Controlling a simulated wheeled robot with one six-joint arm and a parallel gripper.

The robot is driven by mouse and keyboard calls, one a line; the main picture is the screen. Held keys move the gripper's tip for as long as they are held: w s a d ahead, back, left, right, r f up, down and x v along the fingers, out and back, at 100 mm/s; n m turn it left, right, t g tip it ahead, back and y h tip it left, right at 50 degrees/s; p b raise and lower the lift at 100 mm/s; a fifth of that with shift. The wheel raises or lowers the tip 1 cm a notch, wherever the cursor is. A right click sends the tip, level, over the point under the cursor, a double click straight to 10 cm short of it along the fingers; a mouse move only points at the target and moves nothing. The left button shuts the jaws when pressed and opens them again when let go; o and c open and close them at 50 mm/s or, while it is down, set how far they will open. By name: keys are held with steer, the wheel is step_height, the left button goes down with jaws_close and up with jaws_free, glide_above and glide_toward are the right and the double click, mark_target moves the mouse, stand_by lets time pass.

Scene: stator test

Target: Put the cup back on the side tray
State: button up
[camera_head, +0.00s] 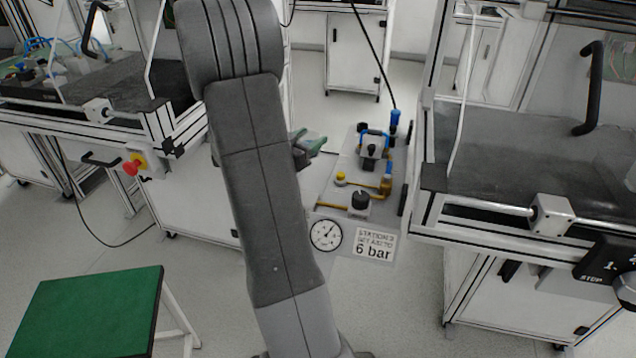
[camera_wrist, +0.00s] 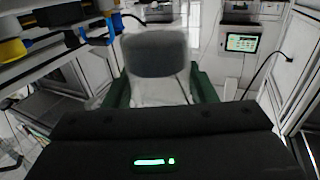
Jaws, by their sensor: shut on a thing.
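My gripper (camera_wrist: 160,82) has its two green fingers on either side of a grey, rounded, cup-like thing (camera_wrist: 155,56) in the wrist view. I take this to be the cup, held between the fingers; its lower part looks pale. In the head view my gripper (camera_head: 309,143) shows only as a bit of green behind my arm, and the cup is hidden there. A small stand with a green top (camera_head: 90,312) is at the lower left, bare and well away from my gripper. I cannot tell whether it is the side tray.
A panel with valves and blue fittings (camera_head: 350,178) stands right of my arm, with a gauge (camera_head: 326,235) and a "6 bar" label (camera_head: 374,243). Framed workbenches stand left (camera_head: 95,125) and right (camera_head: 500,195). A lit screen (camera_wrist: 241,43) shows ahead. Open floor lies between.

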step_height(320, 180, down, 16)
steer(key=b, duration=0.4)
steer(key=shift+b, duration=0.3)
steer(key=shift+f, duration=0.15)
steer(key=o, duration=1)
steer(key=shift+r, duration=0.2)
steer(key=p+v, duration=0.1)
steer(key=v, duration=1.1)
steer(key=shift+a+p, duration=0.1)
steer(key=shift+p, duration=0.25)
